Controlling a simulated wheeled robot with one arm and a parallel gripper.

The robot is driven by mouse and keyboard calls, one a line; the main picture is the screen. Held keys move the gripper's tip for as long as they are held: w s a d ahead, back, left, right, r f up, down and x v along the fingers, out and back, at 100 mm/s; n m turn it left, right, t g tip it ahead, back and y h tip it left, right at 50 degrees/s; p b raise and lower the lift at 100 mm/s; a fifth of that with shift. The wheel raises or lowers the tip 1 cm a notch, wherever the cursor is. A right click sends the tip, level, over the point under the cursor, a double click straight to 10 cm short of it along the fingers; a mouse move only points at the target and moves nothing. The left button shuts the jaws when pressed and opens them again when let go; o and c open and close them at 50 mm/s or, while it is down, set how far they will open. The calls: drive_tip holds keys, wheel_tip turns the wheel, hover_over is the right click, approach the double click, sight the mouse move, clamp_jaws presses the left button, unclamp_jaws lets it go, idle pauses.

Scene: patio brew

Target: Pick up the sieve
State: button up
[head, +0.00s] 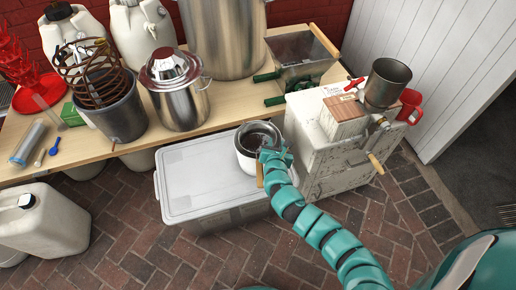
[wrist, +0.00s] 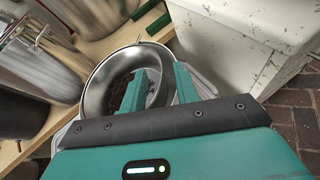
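No thing in view is plainly the sieve. A round metal pan (head: 248,152) with a pale outside, dark speckled contents and a small wooden grip stands on the lidded tote. It also shows in the wrist view (wrist: 97,88), where I cannot tell mesh from loose contents. My gripper (head: 272,156) is at the pan's right side. In the wrist view my gripper (wrist: 160,72) has its fingers apart, the left over the pan's inside and the right near its rim; contact is unclear. A rectangular metal box (head: 302,75) with green handles sits on the table.
The pale lidded tote (head: 185,185) stands before the wooden table (head: 225,110). A lidded pot (head: 180,100) stands behind. The brick floor in front is open.

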drive_tip(key=shift+x, duration=1.35)
drive_tip(key=shift+s+a+f, duration=0.1)
drive_tip(key=shift+s+f, duration=0.1)
drive_tip(key=shift+f, duration=0.15)
clamp_jaws()
drive_tip(key=shift+w+r, duration=0.1)
drive_tip(key=shift+r, duration=0.6)
drive_tip(key=s+d+r+p, duration=0.3)
drive_tip(key=s+d+r, duration=0.6)
drive_tip(key=r, duration=0.3)
drive_tip(key=shift+s+d, duration=0.25)
drive_tip(key=shift+s, duration=0.25)
